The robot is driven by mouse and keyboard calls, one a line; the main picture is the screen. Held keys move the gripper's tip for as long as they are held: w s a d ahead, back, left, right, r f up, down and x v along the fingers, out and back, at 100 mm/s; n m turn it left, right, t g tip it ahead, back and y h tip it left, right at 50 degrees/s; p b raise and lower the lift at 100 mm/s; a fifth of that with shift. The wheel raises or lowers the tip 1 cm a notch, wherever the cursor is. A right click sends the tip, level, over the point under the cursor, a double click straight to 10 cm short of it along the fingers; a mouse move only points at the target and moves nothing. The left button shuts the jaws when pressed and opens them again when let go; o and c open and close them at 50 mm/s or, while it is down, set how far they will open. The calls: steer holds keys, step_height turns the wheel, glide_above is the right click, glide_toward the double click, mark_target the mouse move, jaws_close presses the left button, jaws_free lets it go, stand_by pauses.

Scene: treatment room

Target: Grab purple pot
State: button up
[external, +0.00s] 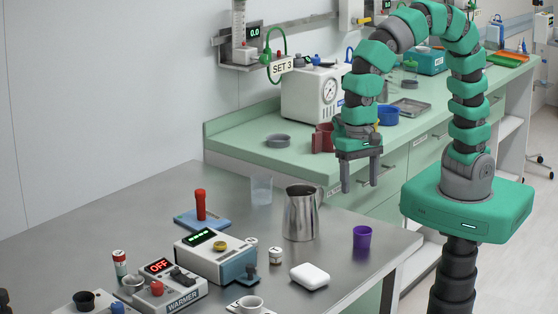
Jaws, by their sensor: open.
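The purple pot (362,237) is a small cup standing upright near the right edge of the steel table (335,293). Its dark opening faces up. My gripper (361,189) points down above the table, over the pot and apart from it. Its two fingers are spread, with nothing between them.
A steel pitcher (301,215) stands left of the pot. A white rounded case (310,276) lies in front of the pitcher. A clear cup (261,190), a grey device with a display (215,258) and a warmer (172,293) are further left. A green counter (240,134) runs behind.

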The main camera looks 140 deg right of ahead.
steer(key=f, duration=0.1)
glide_above(363, 232)
steer(key=w, duration=0.2)
steer(key=shift+m, duration=0.3)
step_height(363, 232, down, 8)
steer(key=shift+a+f+b, duration=0.15)
steer(key=shift+b, duration=0.15)
steer(key=f, duration=0.4)
steer(key=shift+s+a+f, duration=0.2)
steer(key=shift+a+f, duration=0.05)
steer(key=shift+a, duration=0.1)
steer(key=shift+w+f, duration=0.1)
steer(key=shift+f, duration=0.3)
steer(key=shift+r, duration=0.1)
steer(key=c, duration=1)
